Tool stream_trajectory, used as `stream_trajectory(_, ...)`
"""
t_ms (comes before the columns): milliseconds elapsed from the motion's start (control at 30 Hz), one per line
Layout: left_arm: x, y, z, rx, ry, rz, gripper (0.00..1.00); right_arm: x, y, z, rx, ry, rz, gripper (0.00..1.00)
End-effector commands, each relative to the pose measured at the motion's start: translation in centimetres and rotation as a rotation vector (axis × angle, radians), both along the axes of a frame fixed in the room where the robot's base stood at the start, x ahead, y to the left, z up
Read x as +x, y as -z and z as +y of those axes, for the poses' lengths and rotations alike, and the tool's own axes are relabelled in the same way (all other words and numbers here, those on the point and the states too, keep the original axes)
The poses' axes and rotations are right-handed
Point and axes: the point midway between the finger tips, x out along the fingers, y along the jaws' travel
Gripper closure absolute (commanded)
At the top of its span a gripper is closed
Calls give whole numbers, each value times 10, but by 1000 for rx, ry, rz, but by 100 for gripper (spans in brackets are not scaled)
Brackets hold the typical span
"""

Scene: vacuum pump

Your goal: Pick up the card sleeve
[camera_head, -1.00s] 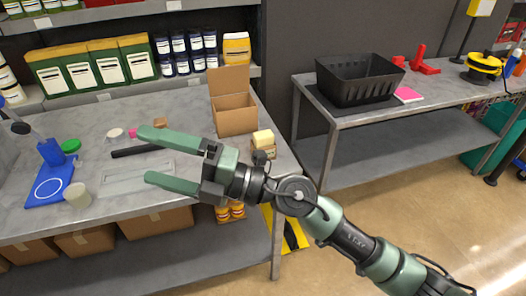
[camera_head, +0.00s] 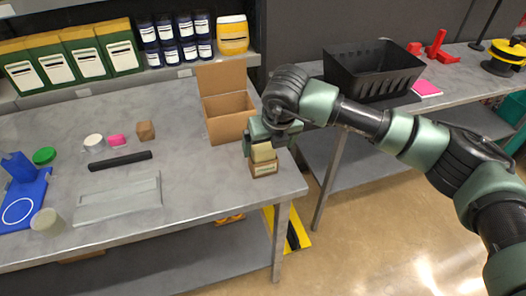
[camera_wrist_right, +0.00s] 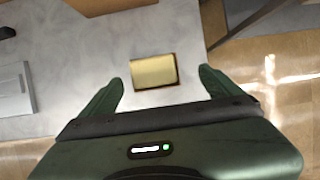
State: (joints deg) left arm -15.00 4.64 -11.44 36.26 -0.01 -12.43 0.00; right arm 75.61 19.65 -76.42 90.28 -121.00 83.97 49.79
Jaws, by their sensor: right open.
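The brown card sleeve (camera_head: 264,168) stands near the right edge of the grey table, with a pale yellow block (camera_head: 263,152) sticking out of its top. My right gripper (camera_head: 268,138) is open just above and behind it, pointing down. In the right wrist view the yellow block (camera_wrist_right: 153,71) lies between the two green fingertips (camera_wrist_right: 161,77), with a gap on each side. The sleeve shows there only as a thin brown edge around the block. My left gripper is not in view.
An open cardboard box (camera_head: 229,118) stands close behind the sleeve. A grey tray (camera_head: 118,199), a black bar (camera_head: 120,161) and a small brown block (camera_head: 145,131) lie to the left. A black basket (camera_head: 372,71) stands on the other table.

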Motion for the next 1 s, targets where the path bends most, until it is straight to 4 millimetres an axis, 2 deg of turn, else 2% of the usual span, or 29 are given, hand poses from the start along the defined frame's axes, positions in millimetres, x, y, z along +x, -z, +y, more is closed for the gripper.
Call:
stream_trajectory(67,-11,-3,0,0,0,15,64,1,7,1,-2,-1,5,7)
stream_trajectory(200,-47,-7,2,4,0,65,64,7,20,4,1,-1,4,7)
stream_trajectory(333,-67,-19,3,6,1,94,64,13,33,8,-1,-1,5,7)
stream_trajectory(467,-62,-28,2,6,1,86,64,21,54,12,0,-1,5,7)
stream_trajectory(600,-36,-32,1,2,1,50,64,26,66,14,2,-3,4,7)
stream_trajectory(700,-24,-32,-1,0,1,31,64,27,69,14,2,-4,2,7)
stream_trajectory(833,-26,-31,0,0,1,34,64,27,69,14,2,-4,2,7)
stream_trajectory(867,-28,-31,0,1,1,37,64,27,69,14,2,-4,2,10)
stream_trajectory(1000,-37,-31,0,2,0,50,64,26,69,14,3,-3,2,49)
